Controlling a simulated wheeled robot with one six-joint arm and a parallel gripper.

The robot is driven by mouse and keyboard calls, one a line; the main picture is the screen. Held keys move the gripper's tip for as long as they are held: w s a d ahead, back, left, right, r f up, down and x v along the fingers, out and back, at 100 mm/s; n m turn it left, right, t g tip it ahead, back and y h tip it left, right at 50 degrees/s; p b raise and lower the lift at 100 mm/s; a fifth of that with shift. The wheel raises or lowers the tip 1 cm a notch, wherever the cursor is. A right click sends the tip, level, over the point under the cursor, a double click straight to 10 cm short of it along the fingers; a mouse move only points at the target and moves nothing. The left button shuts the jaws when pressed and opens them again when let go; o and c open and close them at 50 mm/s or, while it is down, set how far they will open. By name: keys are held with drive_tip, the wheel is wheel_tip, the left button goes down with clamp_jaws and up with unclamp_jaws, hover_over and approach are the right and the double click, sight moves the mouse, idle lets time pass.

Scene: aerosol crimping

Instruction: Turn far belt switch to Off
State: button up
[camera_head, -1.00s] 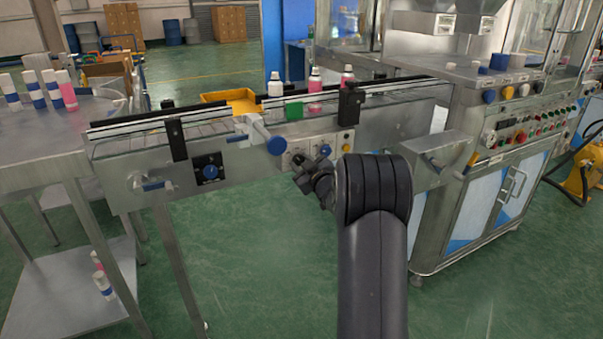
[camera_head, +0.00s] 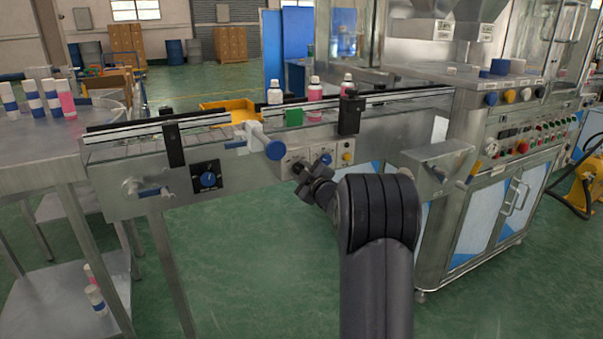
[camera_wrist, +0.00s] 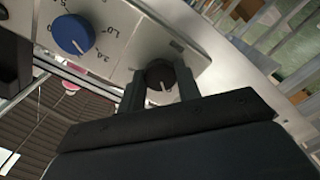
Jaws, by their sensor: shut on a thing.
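A black rotary switch (camera_wrist: 160,76) with a white pointer mark sits on the metal control panel (camera_wrist: 118,55) of the conveyor. In the wrist view my gripper (camera_wrist: 160,90) has one finger on each side of this switch and is shut on it. The pointer mark points roughly toward my palm; its end-position labels are not readable. A blue dial (camera_wrist: 72,34) with a printed scale is beside it, clear of the fingers. In the head view my gripper (camera_head: 304,178) is at the conveyor's front panel and hides the switch; the blue dial (camera_head: 326,160) shows just right of it.
The conveyor (camera_head: 130,150) carries bottles (camera_head: 315,90) near its far rail. A metal box with a handle (camera_head: 438,160) projects at right. The green floor in front is free.

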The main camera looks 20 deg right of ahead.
drive_tip(key=o, duration=1)
drive_tip(key=shift+s, duration=0.1)
drive_tip(key=s, duration=1)
drive_tip(key=shift+s+d+p, duration=0.15)
drive_tip(key=shift+s+p, duration=0.15)
drive_tip(key=shift+p, duration=0.05)
